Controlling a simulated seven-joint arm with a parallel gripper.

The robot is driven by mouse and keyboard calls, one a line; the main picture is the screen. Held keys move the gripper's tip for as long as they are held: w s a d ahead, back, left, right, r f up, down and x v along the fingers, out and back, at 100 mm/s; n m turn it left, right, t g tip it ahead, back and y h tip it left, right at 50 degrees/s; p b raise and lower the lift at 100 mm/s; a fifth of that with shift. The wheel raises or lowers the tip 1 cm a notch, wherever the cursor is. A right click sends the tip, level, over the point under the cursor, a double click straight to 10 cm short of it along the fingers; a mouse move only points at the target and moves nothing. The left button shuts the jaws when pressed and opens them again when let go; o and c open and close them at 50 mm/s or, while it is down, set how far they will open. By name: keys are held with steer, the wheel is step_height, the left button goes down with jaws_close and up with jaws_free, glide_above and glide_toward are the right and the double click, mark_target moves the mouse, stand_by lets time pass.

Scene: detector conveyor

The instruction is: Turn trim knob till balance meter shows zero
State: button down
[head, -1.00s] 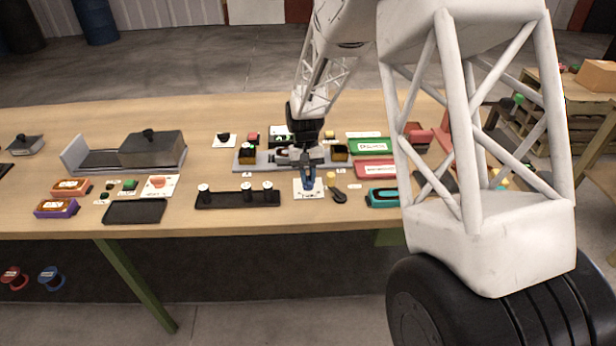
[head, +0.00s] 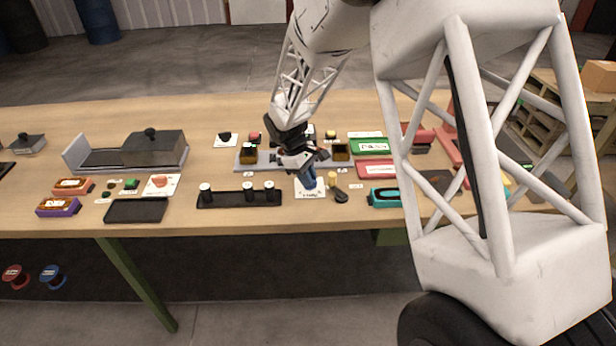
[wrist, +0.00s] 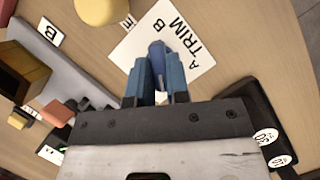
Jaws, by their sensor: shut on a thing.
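The blue trim knob (wrist: 157,56) stands on a white card in the wrist view, with the letters "TRIM" and A and B printed on it. The card (head: 312,193) also shows in the head view near the table's front edge. My gripper (wrist: 157,80) is shut on the knob, one blue finger on each side. In the head view my gripper (head: 307,177) leans over the card and hides most of the knob. I cannot make out a balance meter reading; my arm covers the area behind the knob.
A grey rail fixture with dark blocks (head: 248,155) stands just behind. A black rack with several pegs (head: 238,198) lies left of the card. A black-handled item (head: 341,196) and a teal box (head: 384,197) lie right. Red and green trays (head: 372,146) stand further right.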

steer(key=shift+s+d+f+n+t+h, duration=0.1)
steer(key=shift+s+f+n+t+h, duration=0.15)
steer(key=shift+n, duration=0.6)
steer(key=shift+s+f+n+t+h, duration=0.15)
steer(key=shift+f+n+t, duration=0.1)
steer(key=shift+n, duration=0.6)
steer(key=c, duration=1.1)
jaws_free()
steer(key=shift+d, duration=0.1)
steer(key=shift+w+r, duration=0.2)
steer(key=shift+r, duration=0.05)
steer(key=shift+a+r, duration=0.1)
steer(key=shift+a, duration=0.1)
steer(key=shift+w+a+r, duration=0.15)
steer(key=shift+r, duration=0.2)
steer(key=v, duration=0.6)
steer(key=shift+r, duration=0.4)
